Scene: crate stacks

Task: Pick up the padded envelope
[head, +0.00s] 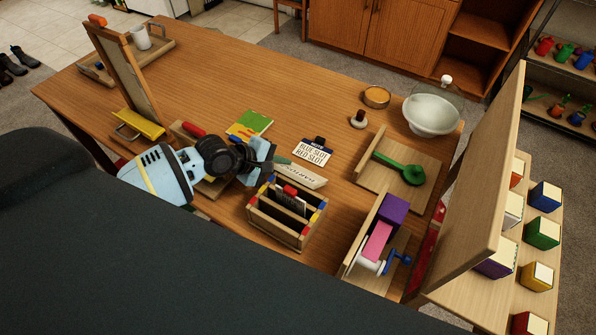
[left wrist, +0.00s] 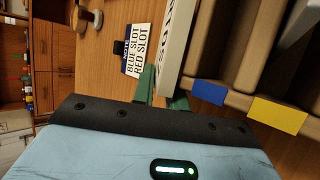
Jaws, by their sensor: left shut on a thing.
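The padded envelope (head: 301,173) is a cream, flat piece with dark print, just behind the slotted wooden rack in the head view. My left gripper (head: 283,160) is shut on its left end with green fingertips. In the left wrist view the envelope (left wrist: 175,45) shows nearly edge-on between the green fingers (left wrist: 162,92), beside the rack. I cannot tell whether it touches the table. The wooden rack (head: 277,234) has red, blue and yellow marks and holds a dark item with a red part. A card (head: 312,152) reads "BLUE SLOT / RED SLOT". My right gripper is not in view.
A green-and-yellow booklet (head: 249,124) lies behind my left gripper. A board with a green handle (head: 400,168), a purple-and-pink crank device (head: 378,240) and a white bowl (head: 431,114) stand to the right. The table's back middle is clear.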

